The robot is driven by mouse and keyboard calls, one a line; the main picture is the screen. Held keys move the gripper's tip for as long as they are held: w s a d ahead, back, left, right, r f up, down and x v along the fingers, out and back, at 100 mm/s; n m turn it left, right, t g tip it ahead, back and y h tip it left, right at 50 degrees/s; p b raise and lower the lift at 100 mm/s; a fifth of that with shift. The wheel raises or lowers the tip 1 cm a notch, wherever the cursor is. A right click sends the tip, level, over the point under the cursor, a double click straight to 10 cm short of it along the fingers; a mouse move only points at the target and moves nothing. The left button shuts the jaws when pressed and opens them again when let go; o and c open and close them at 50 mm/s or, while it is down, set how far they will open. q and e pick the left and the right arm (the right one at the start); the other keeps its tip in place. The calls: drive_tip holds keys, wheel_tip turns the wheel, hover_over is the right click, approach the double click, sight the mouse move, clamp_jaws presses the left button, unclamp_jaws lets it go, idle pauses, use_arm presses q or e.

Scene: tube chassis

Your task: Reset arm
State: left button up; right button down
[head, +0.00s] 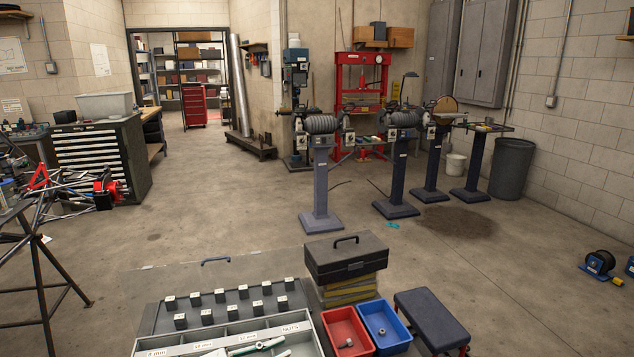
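I see neither of my grippers and no clear part of either arm in the head view. A grey compartment tray (318,338) is at the bottom centre, with labels such as "NUTS" on its edge. A green and white tool (258,345) lies in it, partly cut off by the frame's lower edge. Behind the tray, several small dark blocks with white labels stand in two rows on a grey panel (150,318). A red bin (346,330) and a blue bin (384,326) are to the right, each with a small metal part inside.
A black toolbox (346,258) sits on a yellowish stack behind the bins. A dark padded stool (430,318) is at their right. A dark metal stand (40,262) and piled tubes (72,202) are at left. Pedestal grinders (320,180) stand further back. The middle floor is clear.

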use_arm(q)
drive_tip(key=s+a+f+n+y, duration=0.3)
drive_tip(key=s+f+n+y, duration=0.1)
drive_tip(key=s, duration=0.4)
drive_tip(key=s+a+f+n+y, duration=0.4)
drive_tip(key=s+f, duration=0.3)
drive_tip(key=s, duration=0.2)
drive_tip(key=s+a+f+n+t+y, duration=0.1)
drive_tip(key=s+a+f+n+y, duration=0.2)
drive_tip(key=s, duration=0.6)
wheel_tip(320, 180, down, 2)
drive_tip(key=shift+s+a+f+n+y, duration=0.15)
drive_tip(key=shift+s+a+n+y, duration=0.2)
drive_tip(key=shift+y, duration=0.25)
drive_tip(key=shift+w, duration=0.15)
